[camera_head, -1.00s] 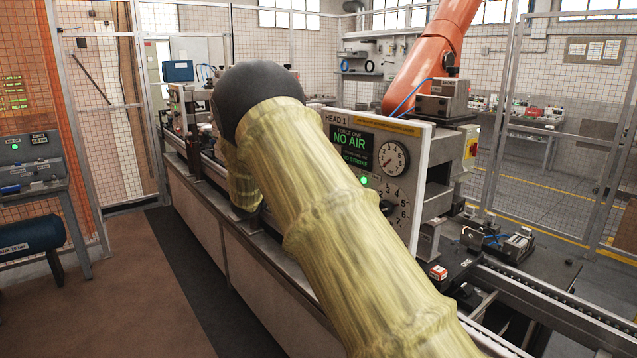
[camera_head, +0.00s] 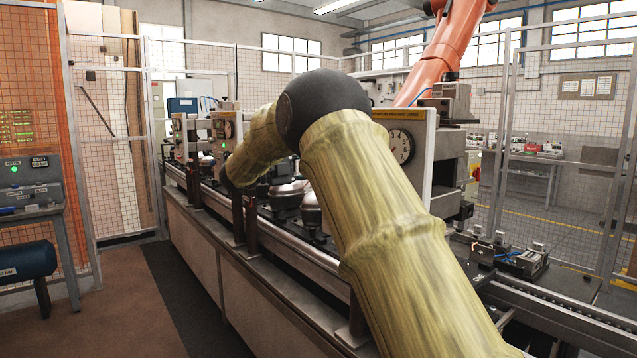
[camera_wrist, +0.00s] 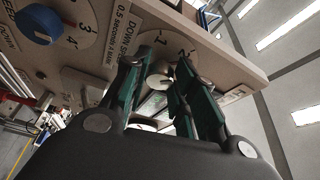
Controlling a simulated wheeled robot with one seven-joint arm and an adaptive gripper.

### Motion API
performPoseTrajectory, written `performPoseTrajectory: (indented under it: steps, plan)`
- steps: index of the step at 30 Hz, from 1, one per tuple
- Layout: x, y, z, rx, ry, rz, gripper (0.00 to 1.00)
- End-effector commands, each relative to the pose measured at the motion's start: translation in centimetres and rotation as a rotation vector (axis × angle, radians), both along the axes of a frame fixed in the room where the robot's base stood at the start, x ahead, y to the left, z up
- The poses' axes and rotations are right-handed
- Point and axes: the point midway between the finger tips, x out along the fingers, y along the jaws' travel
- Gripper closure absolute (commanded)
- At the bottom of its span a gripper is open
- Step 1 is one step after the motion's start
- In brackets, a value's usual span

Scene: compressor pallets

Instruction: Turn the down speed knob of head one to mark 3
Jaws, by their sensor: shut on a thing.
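In the wrist view my gripper (camera_wrist: 160,82) has its two dark green-padded fingers on either side of a small grey knob (camera_wrist: 158,79), in front of a beige panel. The plate around this knob reads "DOWN SPEED" and "0.5 seconds a mark" (camera_wrist: 126,35), with marks 1 and 2 showing. The fingers hide much of the knob and its other marks, so its setting cannot be read. A blue knob (camera_wrist: 36,24) with its own dial and a mark 4 is at upper left. In the head view my arm hides most of head one's panel, and my gripper is not visible.
A round gauge (camera_head: 402,146) shows just right of my arm in the head view. The conveyor line (camera_head: 290,236) with dark metal domes (camera_head: 287,194) runs behind my arm. Mesh fencing (camera_head: 100,150) stands at the left. The brown floor (camera_head: 115,315) at left front is clear.

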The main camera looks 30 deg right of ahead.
Motion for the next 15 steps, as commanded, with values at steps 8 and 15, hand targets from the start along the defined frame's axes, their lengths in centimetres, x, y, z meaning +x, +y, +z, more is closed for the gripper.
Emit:
performPoseTrajectory:
  steps: [8,15]
  plan:
    - [-0.02,-0.09,-0.51,0.022,-0.251,-0.001,0.97]
    - [-0.06,-0.09,-0.24,0.038,-0.457,-0.003,0.97]
